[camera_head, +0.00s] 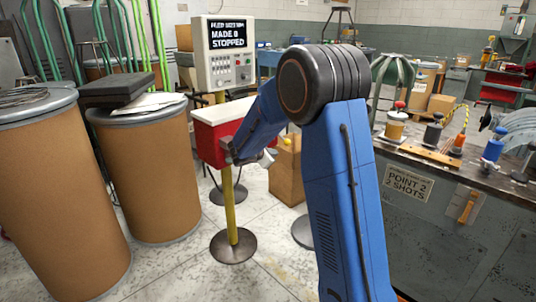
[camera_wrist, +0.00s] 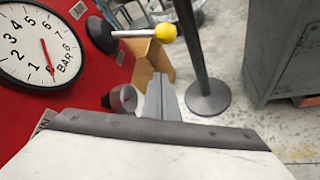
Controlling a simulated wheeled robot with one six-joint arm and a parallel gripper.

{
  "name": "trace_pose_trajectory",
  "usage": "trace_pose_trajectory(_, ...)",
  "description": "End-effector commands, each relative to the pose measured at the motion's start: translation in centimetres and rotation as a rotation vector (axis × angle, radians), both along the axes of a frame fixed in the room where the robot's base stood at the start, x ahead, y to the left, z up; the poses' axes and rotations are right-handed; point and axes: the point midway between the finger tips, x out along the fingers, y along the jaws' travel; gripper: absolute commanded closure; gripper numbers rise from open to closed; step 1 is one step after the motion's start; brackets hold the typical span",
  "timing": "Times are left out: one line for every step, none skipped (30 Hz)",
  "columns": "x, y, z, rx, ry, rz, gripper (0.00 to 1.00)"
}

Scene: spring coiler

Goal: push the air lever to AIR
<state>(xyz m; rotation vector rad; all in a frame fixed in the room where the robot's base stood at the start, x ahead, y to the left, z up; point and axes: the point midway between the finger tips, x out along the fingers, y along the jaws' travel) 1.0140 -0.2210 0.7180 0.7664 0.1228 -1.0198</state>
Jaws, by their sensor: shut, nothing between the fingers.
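The air lever (camera_wrist: 140,33) is a light rod with a yellow ball knob on a black round hub, on the red box's face. In the wrist view it points right from its hub. The red box (camera_wrist: 62,90) also shows in the head view (camera_head: 207,146), on a yellow post. My gripper (camera_wrist: 160,84) is shut and empty, its fingertips below the yellow knob in the wrist view, apparently apart from it. In the head view my gripper (camera_head: 268,157) is beside the box, partly hidden by my arm.
A round pressure gauge (camera_wrist: 38,42) in BAR and a dark round knob (camera_wrist: 122,98) are on the box. A control panel (camera_head: 225,55) reading STOPPED stands behind. Brown drums (camera_head: 150,170) stand left, a workbench (camera_head: 440,200) right, a cardboard box (camera_head: 287,175) behind.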

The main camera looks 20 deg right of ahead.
Motion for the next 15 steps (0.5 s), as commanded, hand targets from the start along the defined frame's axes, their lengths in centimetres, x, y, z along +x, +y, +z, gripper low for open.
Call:
trace_pose_trajectory(0.4, -0.6, -0.4, 0.0, 0.001, -0.001, 1.0)
trace_pose_trajectory(0.6, -0.9, -0.5, 0.0, 0.001, -0.002, 1.0)
trace_pose_trajectory(0.9, -1.3, -0.8, 0.0, 0.001, -0.002, 1.0)
trace_pose_trajectory(1.1, -1.6, -1.0, 0.0, 0.0, -0.002, 1.0)
trace_pose_trajectory(1.3, -1.9, -1.1, 0.0, 0.0, -0.002, 1.0)
trace_pose_trajectory(1.6, -2.2, -1.3, 0.0, 0.0, -0.002, 1.0)
trace_pose_trajectory(1.8, -2.5, -1.5, 0.0, 0.0, -0.002, 1.0)
trace_pose_trajectory(1.7, -2.6, -1.1, 0.001, -0.003, -0.001, 1.0)
trace_pose_trajectory(1.4, -2.7, -0.5, 0.001, -0.004, -0.001, 1.0)
trace_pose_trajectory(1.3, -2.8, -0.3, 0.001, -0.003, -0.001, 1.0)
trace_pose_trajectory(1.1, -3.0, 0.0, 0.001, -0.003, -0.001, 1.0)
trace_pose_trajectory(0.9, -3.1, 0.4, 0.001, -0.003, -0.001, 1.0)
trace_pose_trajectory(0.8, -3.2, 0.7, 0.001, -0.003, -0.001, 1.0)
trace_pose_trajectory(0.7, -3.3, 0.9, 0.001, -0.003, -0.001, 1.0)
trace_pose_trajectory(0.6, -3.4, 1.1, -0.001, -0.002, 0.0, 1.0)
